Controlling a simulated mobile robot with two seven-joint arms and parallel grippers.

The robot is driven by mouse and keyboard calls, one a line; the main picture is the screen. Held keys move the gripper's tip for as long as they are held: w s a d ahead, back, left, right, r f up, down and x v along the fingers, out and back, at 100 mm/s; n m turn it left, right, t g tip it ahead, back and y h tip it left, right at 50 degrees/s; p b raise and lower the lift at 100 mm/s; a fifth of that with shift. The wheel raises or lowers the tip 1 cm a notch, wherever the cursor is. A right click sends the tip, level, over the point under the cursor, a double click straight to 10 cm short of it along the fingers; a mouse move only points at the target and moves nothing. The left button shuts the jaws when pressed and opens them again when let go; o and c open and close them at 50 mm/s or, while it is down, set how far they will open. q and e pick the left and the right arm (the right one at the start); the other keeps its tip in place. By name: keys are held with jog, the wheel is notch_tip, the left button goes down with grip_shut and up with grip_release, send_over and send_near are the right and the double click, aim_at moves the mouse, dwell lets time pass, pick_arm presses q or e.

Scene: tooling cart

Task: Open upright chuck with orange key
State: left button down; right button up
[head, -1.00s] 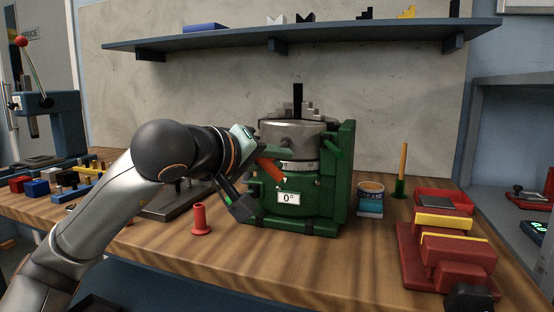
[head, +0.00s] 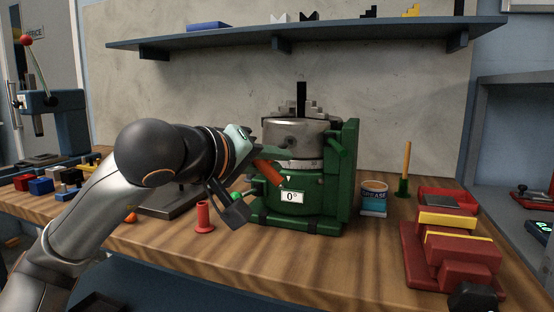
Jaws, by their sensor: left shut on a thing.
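The chuck (head: 292,136) stands upright in its green mount (head: 325,205), with stepped jaws on top and a "0°" label on the front. My left gripper (head: 256,178) is at the mount's front left, shut on the orange key (head: 267,172). Only the key's orange bar shows, slanting down to the right in front of the mount. The key's tip is hidden, and I cannot tell whether it sits in a socket of the chuck. My right gripper is not in view.
A red flanged holder (head: 204,217) stands close below my left gripper. A grease can (head: 373,198), an upright yellow rod (head: 406,165) and a red vise (head: 452,262) are to the right. A shelf (head: 230,40) spans the wall above. The bench front is clear.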

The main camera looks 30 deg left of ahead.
aim_at(262, 170)
pick_arm(q)
jog(key=shift+s+d, duration=0.2)
jog(key=shift+s, duration=0.65)
jog(key=shift+s+d, duration=0.2)
jog(key=shift+s, duration=0.65)
jog(key=shift+s+d, duration=0.1)
jog(key=shift+s, duration=0.3)
jog(key=shift+f, duration=0.1)
